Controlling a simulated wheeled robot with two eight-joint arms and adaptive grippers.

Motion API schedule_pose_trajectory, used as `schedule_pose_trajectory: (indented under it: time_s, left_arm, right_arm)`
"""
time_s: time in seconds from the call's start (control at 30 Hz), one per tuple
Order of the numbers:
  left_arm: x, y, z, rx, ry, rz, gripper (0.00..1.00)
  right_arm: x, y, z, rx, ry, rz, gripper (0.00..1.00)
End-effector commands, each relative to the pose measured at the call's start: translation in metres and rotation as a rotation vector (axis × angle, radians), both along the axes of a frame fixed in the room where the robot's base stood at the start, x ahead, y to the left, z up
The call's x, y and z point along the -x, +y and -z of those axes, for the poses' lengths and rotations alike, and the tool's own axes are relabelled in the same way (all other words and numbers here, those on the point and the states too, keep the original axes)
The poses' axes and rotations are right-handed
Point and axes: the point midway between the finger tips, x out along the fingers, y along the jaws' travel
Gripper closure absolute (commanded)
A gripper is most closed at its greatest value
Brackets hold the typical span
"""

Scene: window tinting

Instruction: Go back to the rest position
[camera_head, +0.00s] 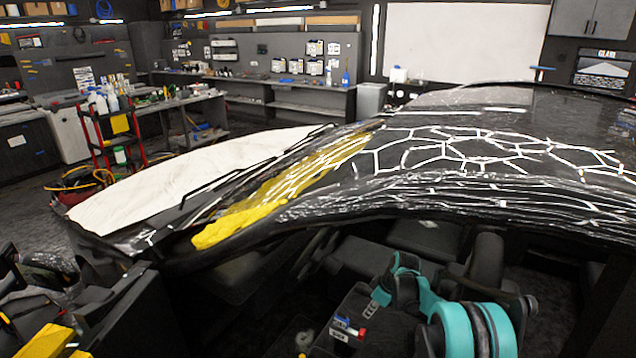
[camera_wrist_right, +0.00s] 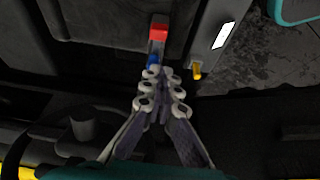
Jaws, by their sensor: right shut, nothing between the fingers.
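My right arm, with teal and dark links, reaches into the car's open side in the head view. My right gripper (camera_wrist_right: 160,75) shows in the right wrist view with its fingers together and nothing between them. A small red and blue item (camera_wrist_right: 158,38) lies just beyond the fingertips; I cannot tell whether they touch it. In the head view a red and blue item (camera_head: 349,328) sits on a dark box with a white label. My left gripper is not in view.
The dark car (camera_head: 420,190) fills the middle, with a white cover (camera_head: 170,175) on its hood and a yellow cloth (camera_head: 270,205) along the windshield. Its roof edge and seats surround my right arm. A red cart (camera_head: 110,135) and workbenches stand behind. Open floor shows at left.

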Motion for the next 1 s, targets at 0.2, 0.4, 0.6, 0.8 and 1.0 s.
schedule_pose_trajectory:
  time_s: [0.2,0.4,0.6,0.8,1.0]
  left_arm:
    - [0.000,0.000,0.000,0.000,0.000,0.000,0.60]
    - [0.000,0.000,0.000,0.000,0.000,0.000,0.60]
    - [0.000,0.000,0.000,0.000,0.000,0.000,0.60]
    - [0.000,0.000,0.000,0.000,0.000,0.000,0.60]
    - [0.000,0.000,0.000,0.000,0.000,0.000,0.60]
  right_arm:
    - [0.047,0.009,-0.083,0.016,-0.024,0.172,1.00]
    - [0.109,0.016,-0.145,0.016,-0.063,0.356,1.00]
    - [0.181,0.021,-0.183,-0.003,-0.112,0.530,1.00]
    - [0.254,0.024,-0.195,-0.041,-0.168,0.695,1.00]
    - [0.314,0.023,-0.184,-0.093,-0.223,0.835,1.00]
